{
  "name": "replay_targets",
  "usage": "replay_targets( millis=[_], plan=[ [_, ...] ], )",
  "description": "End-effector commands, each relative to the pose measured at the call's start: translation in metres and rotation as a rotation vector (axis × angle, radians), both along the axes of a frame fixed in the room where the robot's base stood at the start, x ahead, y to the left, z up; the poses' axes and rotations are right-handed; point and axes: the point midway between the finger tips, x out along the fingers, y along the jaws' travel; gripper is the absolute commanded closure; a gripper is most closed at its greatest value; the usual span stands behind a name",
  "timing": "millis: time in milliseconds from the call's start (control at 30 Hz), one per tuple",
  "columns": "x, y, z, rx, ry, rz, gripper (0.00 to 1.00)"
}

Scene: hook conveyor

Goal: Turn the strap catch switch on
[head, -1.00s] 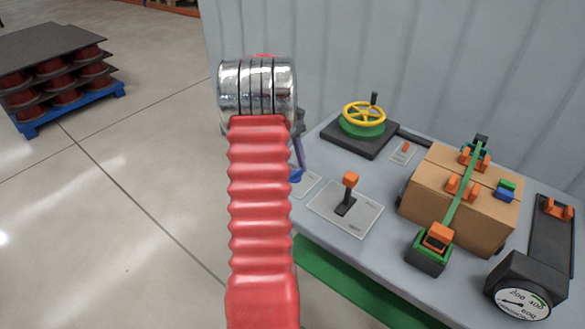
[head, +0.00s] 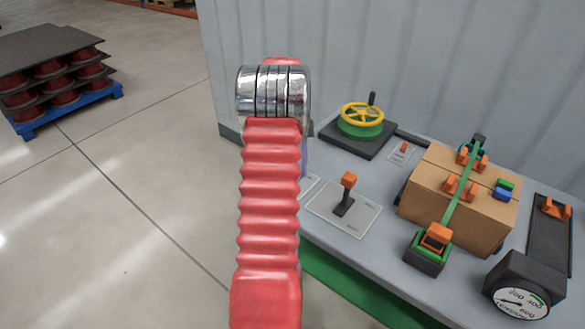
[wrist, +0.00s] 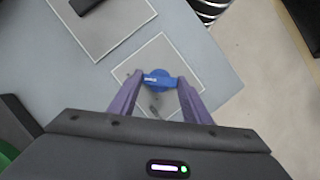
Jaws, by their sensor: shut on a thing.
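A blue knob (wrist: 158,84) stands on a pale square plate (wrist: 172,52) at the corner of the grey table in the wrist view. My gripper (wrist: 159,79) has its purple fingers shut on the knob, one on each side. The knob's bar lies nearly crosswise between the fingertips. A dark mark and small print show on the plate. In the head view my red arm hides the knob and nearly all of the gripper; only part of the plate (head: 309,186) shows. I cannot read a label naming the strap catch switch.
An orange-tipped lever (head: 345,194) stands on the neighbouring plate. A yellow handwheel (head: 362,115), a small orange switch (head: 404,147), a cardboard box (head: 425,190) under a green strap (head: 463,188) and a gauge (head: 521,293) fill the table. Floor at left is open.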

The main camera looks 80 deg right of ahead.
Motion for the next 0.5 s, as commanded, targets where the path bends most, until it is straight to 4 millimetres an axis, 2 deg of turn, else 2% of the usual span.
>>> replay_targets(
  millis=[267,300,500],
  plan=[
    [0.0017,0.0011,0.0002,0.003,-0.002,-0.003,0.79],
    [0.0017,0.0011,0.0002,0.003,-0.002,-0.003,0.55],
    [0.0009,0.0008,0.0,0.003,-0.002,-0.002,0.41]
  ],
)
